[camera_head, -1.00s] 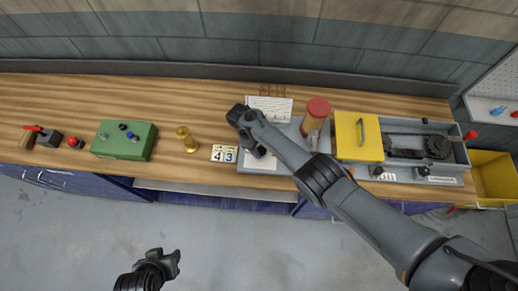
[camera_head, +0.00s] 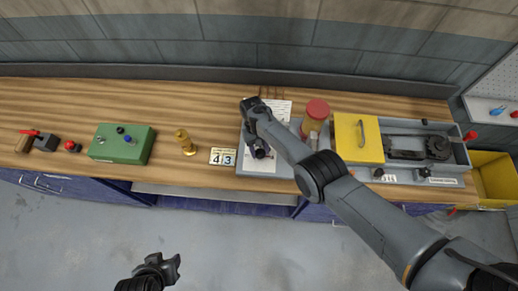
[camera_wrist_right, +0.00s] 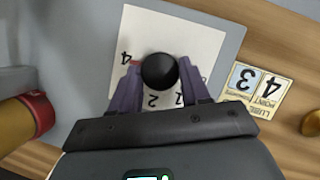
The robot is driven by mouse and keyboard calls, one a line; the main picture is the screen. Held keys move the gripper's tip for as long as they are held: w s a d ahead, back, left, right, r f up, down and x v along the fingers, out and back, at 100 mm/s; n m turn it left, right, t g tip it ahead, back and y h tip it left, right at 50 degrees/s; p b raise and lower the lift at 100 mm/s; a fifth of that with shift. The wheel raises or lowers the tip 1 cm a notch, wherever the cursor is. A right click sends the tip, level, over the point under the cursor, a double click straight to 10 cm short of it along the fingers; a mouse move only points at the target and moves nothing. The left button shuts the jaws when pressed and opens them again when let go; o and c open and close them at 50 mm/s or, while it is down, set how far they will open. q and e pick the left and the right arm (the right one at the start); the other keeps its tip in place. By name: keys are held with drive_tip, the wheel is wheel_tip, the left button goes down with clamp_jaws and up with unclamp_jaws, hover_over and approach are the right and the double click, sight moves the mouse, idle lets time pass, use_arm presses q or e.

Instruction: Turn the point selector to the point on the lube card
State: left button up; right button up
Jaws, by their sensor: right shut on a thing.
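The point selector shows in the right wrist view as a round black knob (camera_wrist_right: 159,71) on a white dial plate (camera_wrist_right: 190,40). The figures 4, 2 and 1 can be read on the plate; the rest is hidden. My right gripper (camera_wrist_right: 160,84) is shut on the knob, one finger on each side. In the head view the right gripper (camera_head: 260,151) hides most of the selector. The lube card (camera_head: 222,156) lies on the bench left of the selector plate and reads 4 under POINT and 3 beside it. My left gripper (camera_head: 171,266) hangs away from the bench, its fingers unclear.
A red-capped amber jar (camera_head: 316,116) stands right of the selector, beside a yellow cover (camera_head: 358,138) on a grey machine. A white sheet (camera_head: 281,109) is behind the gripper. A brass piece (camera_head: 186,143) and a green box (camera_head: 122,144) stand left. Bare wood lies between them.

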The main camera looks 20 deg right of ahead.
drive_tip(key=shift+m, duration=0.3)
drive_tip(key=o, duration=1)
drive_tip(key=shift+o, duration=0.2)
drive_tip(key=shift+w+r, duration=0.1)
drive_tip(key=shift+r, duration=0.15)
drive_tip(key=v, duration=1)
drive_tip(key=shift+d+r, duration=0.15)
drive_tip(key=shift+r, duration=0.05)
drive_tip(key=shift+f, duration=0.1)
